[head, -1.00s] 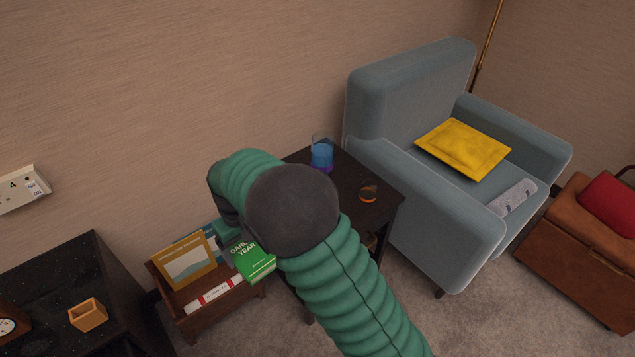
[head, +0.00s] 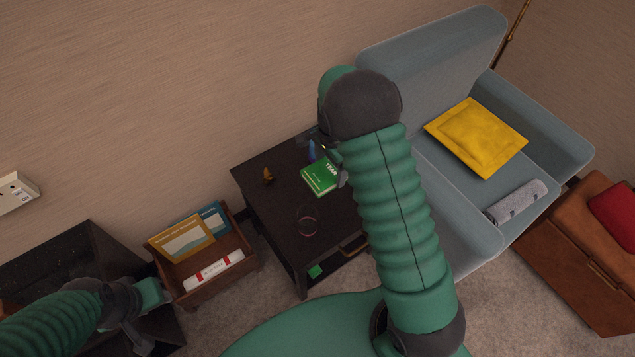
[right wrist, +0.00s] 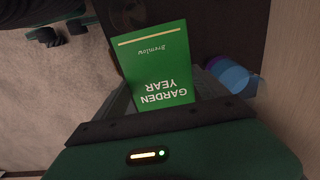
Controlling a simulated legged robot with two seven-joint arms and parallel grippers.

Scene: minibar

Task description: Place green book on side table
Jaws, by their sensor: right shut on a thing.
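The green book (head: 319,179), titled "Garden Year", is over the dark side table (head: 262,207) in the head view. My right gripper (head: 340,168) is shut on one end of it. In the right wrist view, the green book (right wrist: 157,65) sticks out from between the jaws, cover facing the camera. I cannot tell whether the book touches the tabletop. My right arm hides the right part of the table. My left gripper (head: 140,312) is low at the left, away from the book; its jaws are unclear.
A blue glass (head: 312,151) stands just behind the book; it shows beside it in the wrist view (right wrist: 232,76). A small orange item (head: 268,176) and a round glass (head: 307,222) are also on the table. A wooden book box (head: 248,265) and grey armchair (head: 455,225) flank it.

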